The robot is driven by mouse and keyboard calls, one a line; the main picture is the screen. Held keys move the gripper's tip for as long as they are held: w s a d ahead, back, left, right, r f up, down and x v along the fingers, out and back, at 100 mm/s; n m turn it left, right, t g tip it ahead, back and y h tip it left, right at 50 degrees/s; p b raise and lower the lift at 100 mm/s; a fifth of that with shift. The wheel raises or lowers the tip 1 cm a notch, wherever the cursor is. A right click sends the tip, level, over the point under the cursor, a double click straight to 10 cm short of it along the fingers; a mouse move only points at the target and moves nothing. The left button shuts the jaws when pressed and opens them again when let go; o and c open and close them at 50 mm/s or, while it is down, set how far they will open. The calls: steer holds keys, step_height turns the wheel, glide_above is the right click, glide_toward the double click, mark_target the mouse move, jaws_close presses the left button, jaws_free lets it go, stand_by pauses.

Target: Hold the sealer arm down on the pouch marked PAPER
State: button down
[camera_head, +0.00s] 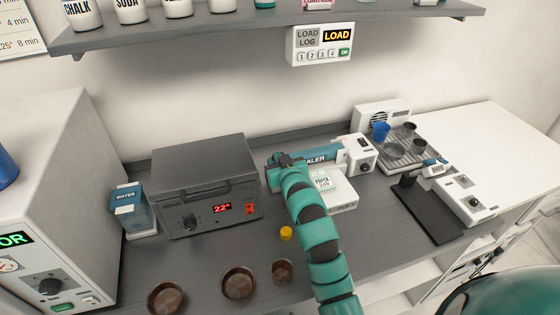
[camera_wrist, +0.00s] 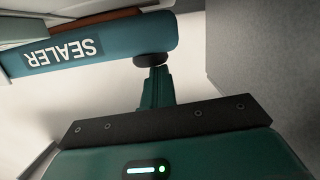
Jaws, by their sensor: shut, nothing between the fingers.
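The sealer's teal arm (camera_head: 322,156), lettered SEALER, is partly hidden behind my gripper in the head view. In the wrist view the sealer arm (camera_wrist: 110,47) crosses the upper left, with a dark round knob (camera_wrist: 150,59) at its end. My gripper (camera_wrist: 158,72) is shut and empty, its fingertips at the knob; whether they touch it I cannot tell. In the head view my gripper (camera_head: 283,159) is at the sealer's left end. A white pouch (camera_head: 322,181) with small lettering that seems to read PAPER lies just in front of the sealer, right of my arm.
An oven-like grey box (camera_head: 205,165) reading 22° stands left of the sealer. A yellow cap (camera_head: 286,233) and brown bowls (camera_head: 238,283) are on the front counter. A tray with cups (camera_head: 404,152) and a black-based device (camera_head: 428,212) stand right. A shelf (camera_head: 250,27) hangs above.

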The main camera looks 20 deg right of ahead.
steer(key=shift+s+a+f+g, duration=0.15)
steer(key=shift+f+g, duration=0.25)
steer(key=shift+f, duration=1)
step_height(320, 180, up, 5)
steer(key=shift+f, duration=0.2)
steer(key=r+p+v, duration=0.1)
steer(key=p+v, duration=0.3)
steer(key=v, duration=0.6)
steer(key=shift+r+t, duration=0.4)
